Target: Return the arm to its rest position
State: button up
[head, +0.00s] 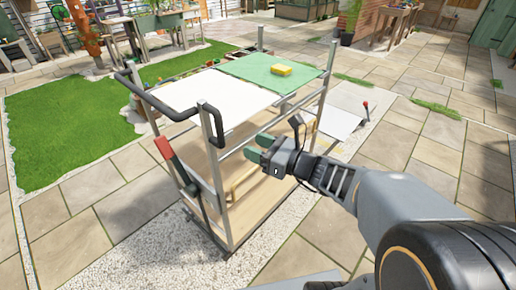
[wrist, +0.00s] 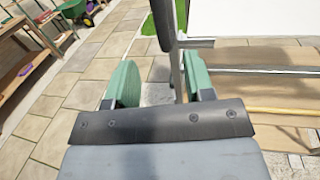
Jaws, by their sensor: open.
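My gripper (head: 260,148) is at the right side of a wheeled cart, just outside its frame and below the level of its top. It is open, with nothing between its green fingertips. In the wrist view the two green fingers (wrist: 160,88) stand apart, and a grey cart post shows beyond the gap between them. My arm reaches in from the lower right. I cannot tell whether the fingers touch the cart.
The cart has a white panel (head: 205,88), a green mat (head: 285,68) with a yellow sponge (head: 281,70), a black handle (head: 160,112) and a red-tipped lever (head: 165,148). Paving at right is open.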

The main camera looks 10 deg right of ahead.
dwell(0.4)
jog(key=s+d+f+n+g+h+p, duration=0.15)
jog(key=s+f+n+g+h, duration=0.6)
jog(key=n, duration=0.85)
jog(key=s+d+r+n+h+p, duration=0.3)
jog(key=d+r+n+h+p, duration=0.3)
jog(key=n, duration=0.4)
jog(key=shift+d+r+g+p, duration=0.3)
jog(key=shift+r+g+p, duration=0.1)
jog(key=shift+r, duration=0.2)
